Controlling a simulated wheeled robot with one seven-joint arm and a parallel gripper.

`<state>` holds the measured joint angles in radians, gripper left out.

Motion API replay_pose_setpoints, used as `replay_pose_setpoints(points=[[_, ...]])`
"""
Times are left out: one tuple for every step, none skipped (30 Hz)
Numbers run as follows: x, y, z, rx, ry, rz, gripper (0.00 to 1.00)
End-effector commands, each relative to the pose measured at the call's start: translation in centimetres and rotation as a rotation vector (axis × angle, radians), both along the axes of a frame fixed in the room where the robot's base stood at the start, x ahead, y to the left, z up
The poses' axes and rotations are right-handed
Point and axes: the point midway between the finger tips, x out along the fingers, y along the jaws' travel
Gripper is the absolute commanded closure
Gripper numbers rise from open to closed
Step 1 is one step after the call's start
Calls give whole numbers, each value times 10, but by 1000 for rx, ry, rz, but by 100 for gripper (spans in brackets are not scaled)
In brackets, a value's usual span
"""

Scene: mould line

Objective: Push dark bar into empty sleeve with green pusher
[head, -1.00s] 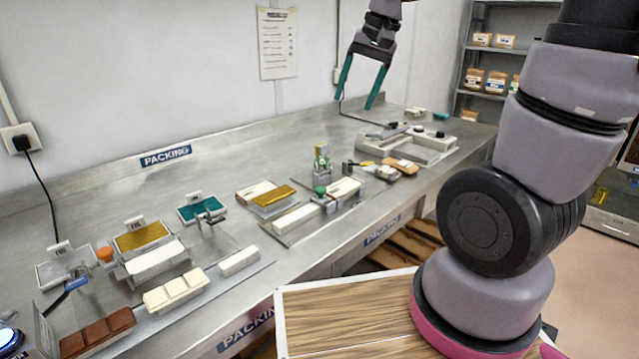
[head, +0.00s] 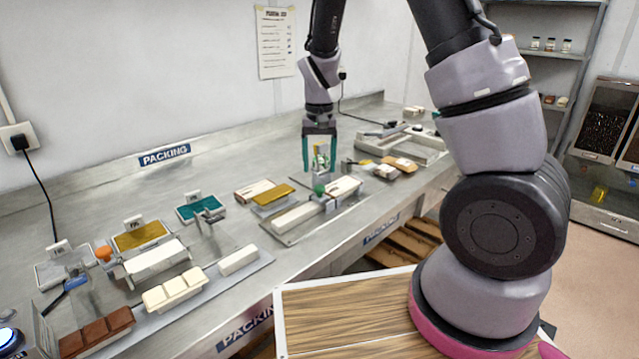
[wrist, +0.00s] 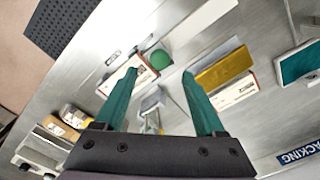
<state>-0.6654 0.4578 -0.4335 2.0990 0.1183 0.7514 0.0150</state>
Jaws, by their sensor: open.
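My gripper (head: 319,168) is open and empty, pointing down above the middle of the bench. A green ball knob (head: 319,189), which I take for the green pusher's handle, is just below it; in the wrist view the knob (wrist: 160,59) shows near the gap between the fingertips, apart from them. A long white sleeve (head: 297,217) lies left of the knob and a shorter white one (head: 345,186) right of it. I cannot tell which sleeve is empty. A dark brown segmented bar (head: 97,332) lies at the front left. Any bar beside the knob is hidden.
A grey holder with green and yellow items (head: 320,160) stands close behind the knob. A yellow-topped box (head: 271,198) lies to the left. A cream bar (head: 172,290) and orange-knobbed fixture (head: 104,253) are at left. Packets (head: 398,162) lie at right.

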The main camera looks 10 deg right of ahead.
Motion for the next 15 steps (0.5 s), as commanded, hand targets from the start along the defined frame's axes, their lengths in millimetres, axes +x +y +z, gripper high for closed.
replay_pose_setpoints(points=[[-1,-1,-12,-3,4,-2,28],[0,-1,-17,-3,3,-2,28],[0,-1,-24,-1,3,-2,28],[0,-1,-30,-2,2,-1,28],[0,-1,-34,-2,2,-1,28],[0,-1,-40,-2,2,-1,28],[0,-1,-44,-2,1,-1,28],[0,-1,-48,-1,1,-2,28],[0,-1,-52,-1,1,-2,28],[0,-1,-54,-1,0,-1,28],[0,-1,-57,-1,0,-1,28],[0,-1,-59,0,1,-1,28],[0,-1,-60,0,0,-1,28],[0,0,-61,0,0,-1,28],[0,0,-61,1,-1,0,28]])
